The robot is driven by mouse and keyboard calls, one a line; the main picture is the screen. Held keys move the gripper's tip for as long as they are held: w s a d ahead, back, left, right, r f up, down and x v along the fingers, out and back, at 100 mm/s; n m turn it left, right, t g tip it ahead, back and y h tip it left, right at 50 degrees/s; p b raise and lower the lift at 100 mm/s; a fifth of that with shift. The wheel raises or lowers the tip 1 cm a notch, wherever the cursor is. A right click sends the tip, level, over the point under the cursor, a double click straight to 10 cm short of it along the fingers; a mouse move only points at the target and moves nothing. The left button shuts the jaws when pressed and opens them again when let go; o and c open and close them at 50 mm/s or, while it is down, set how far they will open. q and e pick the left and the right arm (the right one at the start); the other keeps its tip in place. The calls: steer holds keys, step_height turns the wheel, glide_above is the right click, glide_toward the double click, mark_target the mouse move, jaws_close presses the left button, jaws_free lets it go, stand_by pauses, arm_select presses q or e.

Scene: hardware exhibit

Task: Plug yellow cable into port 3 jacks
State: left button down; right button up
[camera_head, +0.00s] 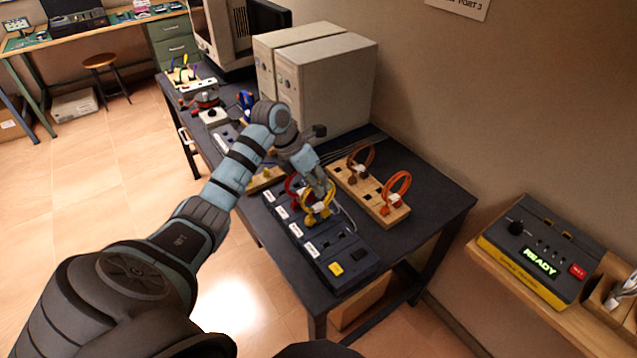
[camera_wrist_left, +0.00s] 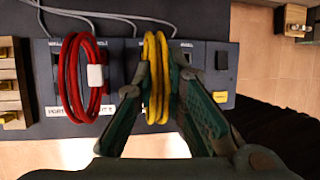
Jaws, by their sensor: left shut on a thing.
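The yellow cable (camera_head: 318,209) is a coiled loop at the dark port panel (camera_head: 331,272), beside a red cable (camera_head: 292,186). My left gripper (camera_head: 322,188) comes down on it from above. In the left wrist view the fingers (camera_wrist_left: 160,88) are shut on the yellow cable (camera_wrist_left: 153,60), one finger on each side. The red cable (camera_wrist_left: 72,85), with a white band, stands to its left over labelled ports. The fingers hide the yellow cable's lower part and the label there, so I cannot tell whether its plugs are seated. My right gripper is out of view.
A wooden rack (camera_head: 345,183) with orange-brown cables stands right of the panel. Computer towers (camera_head: 335,88) stand behind on the dark table (camera_head: 430,200). A console (camera_head: 535,255) reading READY sits on a shelf at right. The table's right end is clear.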

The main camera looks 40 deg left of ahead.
arm_select(q)
steer(key=shift+f, duration=0.3)
stand_by(0.5)
stand_by(0.4)
steer(key=c, duration=1.6)
jaws_free()
steer(key=shift+o, duration=0.8)
steer(key=o, duration=0.5)
steer(key=p+v, duration=0.5)
steer(key=v, duration=0.2)
steer(key=shift+s+r, duration=0.2)
steer(key=shift+r, duration=0.05)
